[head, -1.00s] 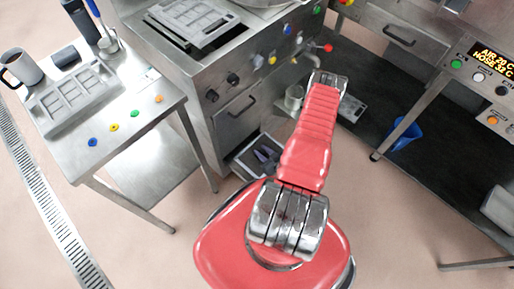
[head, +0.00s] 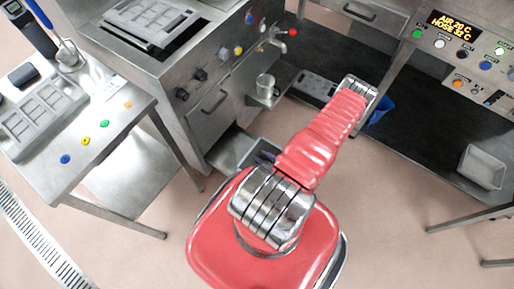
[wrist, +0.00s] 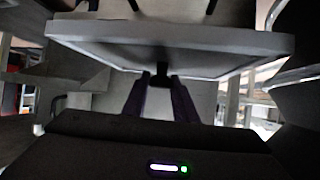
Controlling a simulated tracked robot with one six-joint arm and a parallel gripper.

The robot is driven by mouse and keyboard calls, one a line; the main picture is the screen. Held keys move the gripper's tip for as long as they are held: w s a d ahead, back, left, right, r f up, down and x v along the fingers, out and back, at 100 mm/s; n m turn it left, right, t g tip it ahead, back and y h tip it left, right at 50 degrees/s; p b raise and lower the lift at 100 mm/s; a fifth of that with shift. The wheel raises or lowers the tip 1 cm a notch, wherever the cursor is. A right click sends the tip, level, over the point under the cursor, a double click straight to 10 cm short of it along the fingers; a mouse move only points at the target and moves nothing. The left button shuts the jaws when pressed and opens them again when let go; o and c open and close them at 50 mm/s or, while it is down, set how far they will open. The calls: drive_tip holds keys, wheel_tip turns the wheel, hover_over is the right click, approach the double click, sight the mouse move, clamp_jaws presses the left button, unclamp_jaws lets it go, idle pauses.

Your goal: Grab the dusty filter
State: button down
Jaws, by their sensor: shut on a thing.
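In the wrist view my gripper (wrist: 163,82) has two dark purple fingers reaching forward, closed about a small dark tab at the near edge of a wide, flat grey panel (wrist: 110,38). The panel has a pale inner face and looks like the filter. It spans most of the picture, so dust on it cannot be made out. In the head view my red arm hides most of its own far end. Narrow purple shapes (head: 265,156) show beside the arm, in or over a dark tray-like shape low by the machine; I cannot tell whether they are my fingers.
A steel side table (head: 118,112) with a grey mould tray stands left. The steel machine (head: 205,75) with knobs is behind the arm. Floor is clear in front.

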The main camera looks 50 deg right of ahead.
drive_tip(key=shift+s, duration=1.3)
